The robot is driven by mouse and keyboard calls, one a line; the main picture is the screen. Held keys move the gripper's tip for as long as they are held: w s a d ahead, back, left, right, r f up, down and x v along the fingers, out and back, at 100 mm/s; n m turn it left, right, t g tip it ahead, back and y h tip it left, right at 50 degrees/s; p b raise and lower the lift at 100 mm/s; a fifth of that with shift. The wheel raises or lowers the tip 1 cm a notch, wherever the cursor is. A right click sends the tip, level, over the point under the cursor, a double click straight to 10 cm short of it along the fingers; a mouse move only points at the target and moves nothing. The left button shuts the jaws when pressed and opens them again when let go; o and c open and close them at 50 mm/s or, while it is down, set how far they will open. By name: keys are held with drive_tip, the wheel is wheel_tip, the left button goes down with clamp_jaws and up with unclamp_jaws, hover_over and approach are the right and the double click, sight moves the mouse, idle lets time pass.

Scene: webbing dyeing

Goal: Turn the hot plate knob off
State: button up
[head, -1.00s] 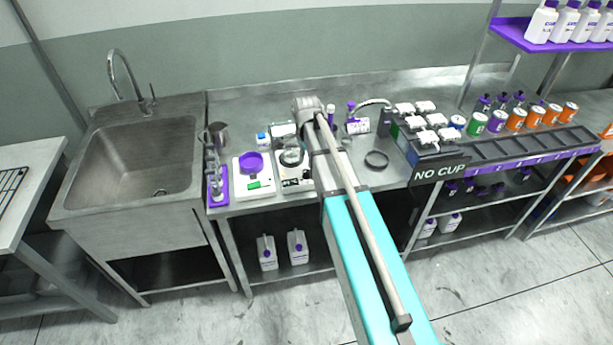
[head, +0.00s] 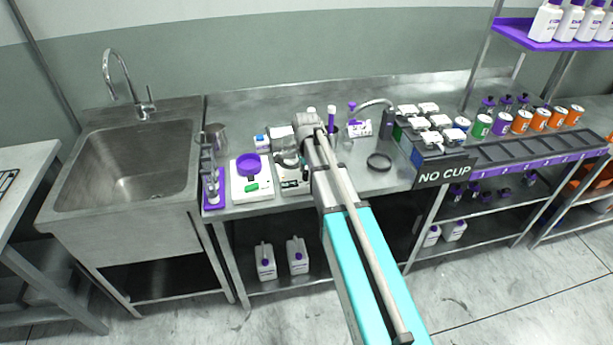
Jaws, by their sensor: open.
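The hot plate (head: 292,188) is a small white unit with a dark front panel on the steel counter, near its front edge. My arm covers its right part, and its knob is too small or hidden to make out. A clear glass vessel (head: 289,160) shows at the back of the hot plate. My gripper (head: 302,162) is open beside the vessel, over or near the hot plate, mostly hidden by my wrist and forearm. Contact with the knob cannot be told.
A white scale (head: 264,188) with a purple dish (head: 248,165) stands left of the hot plate. A metal pitcher (head: 216,137) and the sink (head: 125,190) are farther left.

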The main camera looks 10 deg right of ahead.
idle(0.3)
clamp_jaws()
drive_tip(key=shift+n, duration=0.4)
drive_tip(key=n, duration=1)
drive_tip(key=shift+n, duration=0.4)
drive_tip(key=n, duration=1.2)
drive_tip(key=shift+n, duration=0.3)
